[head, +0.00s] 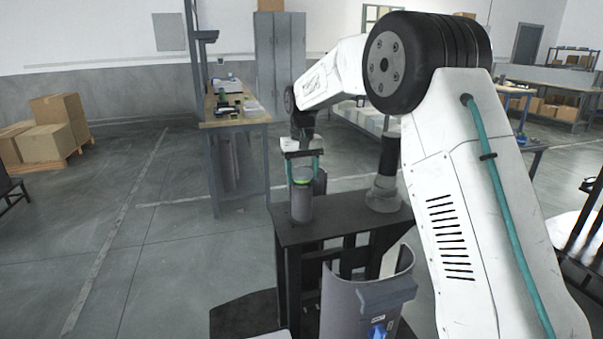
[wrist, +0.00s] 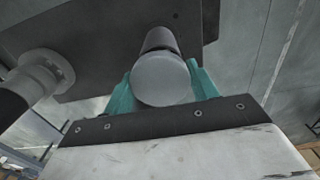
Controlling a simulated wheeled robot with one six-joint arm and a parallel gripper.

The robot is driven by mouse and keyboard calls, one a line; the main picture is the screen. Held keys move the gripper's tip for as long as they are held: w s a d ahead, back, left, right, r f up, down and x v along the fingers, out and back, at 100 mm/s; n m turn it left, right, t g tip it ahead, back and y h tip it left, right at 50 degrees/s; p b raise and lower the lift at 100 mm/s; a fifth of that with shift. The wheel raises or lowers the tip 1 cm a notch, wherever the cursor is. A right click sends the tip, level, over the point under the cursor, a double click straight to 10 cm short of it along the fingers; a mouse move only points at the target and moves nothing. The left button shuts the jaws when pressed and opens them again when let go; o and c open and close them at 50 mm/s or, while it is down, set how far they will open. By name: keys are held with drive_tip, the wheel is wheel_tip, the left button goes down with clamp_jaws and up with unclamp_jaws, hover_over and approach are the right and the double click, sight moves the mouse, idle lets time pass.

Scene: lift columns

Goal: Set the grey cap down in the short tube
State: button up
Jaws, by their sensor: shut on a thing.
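My gripper (head: 303,170) is over the near left part of the dark stand, with its teal fingers pointing down. It is shut on the grey cap, whose round pale face (wrist: 160,80) shows between the teal fingers in the wrist view. The short tube (head: 302,207) is grey, stands upright on the stand directly below the gripper, and has a bright green band near its top. In the wrist view part of a dark grey tube (wrist: 160,39) shows behind the cap. The cap hides the tube's mouth, and I cannot tell whether they touch.
The dark stand (head: 340,217) also carries a taller grey column (head: 384,187) with a wide base, right of the short tube; it shows at left in the wrist view (wrist: 38,75). A workbench (head: 235,122) stands behind left. Open floor lies left of the stand.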

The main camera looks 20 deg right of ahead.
drive_tip(key=shift+f, duration=0.4)
idle(1.1)
drive_tip(key=o, duration=1)
drive_tip(key=shift+r, duration=3.5)
